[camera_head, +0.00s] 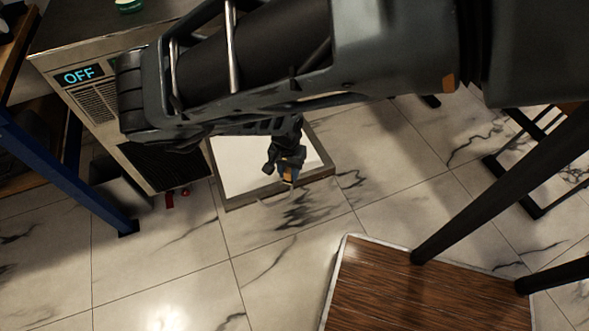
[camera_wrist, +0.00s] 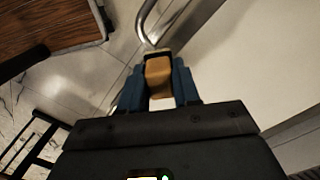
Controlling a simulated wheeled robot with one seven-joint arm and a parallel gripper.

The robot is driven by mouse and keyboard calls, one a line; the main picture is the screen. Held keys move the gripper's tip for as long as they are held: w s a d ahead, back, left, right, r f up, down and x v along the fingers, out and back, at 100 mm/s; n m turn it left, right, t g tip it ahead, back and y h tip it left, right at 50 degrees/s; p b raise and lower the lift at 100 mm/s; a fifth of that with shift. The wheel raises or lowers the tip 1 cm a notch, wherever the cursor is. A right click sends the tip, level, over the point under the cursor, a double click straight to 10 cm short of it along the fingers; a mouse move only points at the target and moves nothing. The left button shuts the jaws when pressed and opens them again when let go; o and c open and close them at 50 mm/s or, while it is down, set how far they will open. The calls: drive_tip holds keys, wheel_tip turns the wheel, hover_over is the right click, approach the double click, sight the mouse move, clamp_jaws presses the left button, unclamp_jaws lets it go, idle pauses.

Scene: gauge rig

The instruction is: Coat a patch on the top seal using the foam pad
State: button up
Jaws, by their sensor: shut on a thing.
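My gripper (camera_head: 287,163) hangs below my arm near the middle of the head view. It is shut on a tan-orange block, which looks like the foam pad (camera_head: 289,176). In the wrist view the pad (camera_wrist: 158,76) sits between the two blue fingers of my gripper (camera_wrist: 158,68). In the head view the gripper appears in front of a white panel with a grey frame (camera_head: 318,180); its gap from the panel cannot be judged. I cannot make out the top seal in either view. My arm hides much of the upper head view.
A steel cabinet (camera_head: 97,103) with an "OFF" display (camera_head: 79,76) stands at the left, beside a blue post (camera_head: 70,175). A wooden tabletop (camera_head: 415,295) is at the lower right. A curved metal bar (camera_wrist: 146,22) shows just beyond the pad. Marble floor (camera_head: 170,270) lies open at lower left.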

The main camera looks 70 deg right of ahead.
drive_tip(key=shift+w+a+f+b, duration=0.1)
drive_tip(key=shift+w+a+b, duration=0.2)
drive_tip(key=shift+w+a, duration=0.9)
drive_tip(key=shift+w+a+r+b, duration=0.1)
drive_tip(key=shift+w+a+b, duration=0.3)
drive_tip(key=shift+w+a, duration=0.55)
drive_tip(key=shift+w+a+r+b, duration=0.1)
drive_tip(key=shift+w+a+b, duration=0.4)
drive_tip(key=shift+w, duration=0.6)
drive_tip(key=shift+w+a+f+b, duration=0.2)
drive_tip(key=shift+w+a+b, duration=0.55)
drive_tip(key=shift+b, duration=0.45)
drive_tip(key=w+a+b, duration=0.1)
drive_tip(key=b, duration=0.3)
drive_tip(key=shift+s+d+r+p, duration=0.1)
drive_tip(key=shift+s+d+p, duration=0.35)
drive_tip(key=shift+s+d, duration=0.8)
drive_tip(key=shift+s+d+p, duration=0.4)
drive_tip(key=shift+s+d, duration=0.6)
drive_tip(key=shift+s, duration=0.45)
drive_tip(key=shift+s+d+r+p, duration=0.1)
drive_tip(key=shift+s+d+p, duration=0.35)
drive_tip(key=shift+s+d, duration=2.35)
drive_tip(key=shift+s, duration=0.3)
drive_tip(key=shift+s+d, duration=1.55)
drive_tip(key=shift+s, duration=0.35)
drive_tip(key=shift+s+d, duration=1.55)
drive_tip(key=shift+s, duration=0.3)
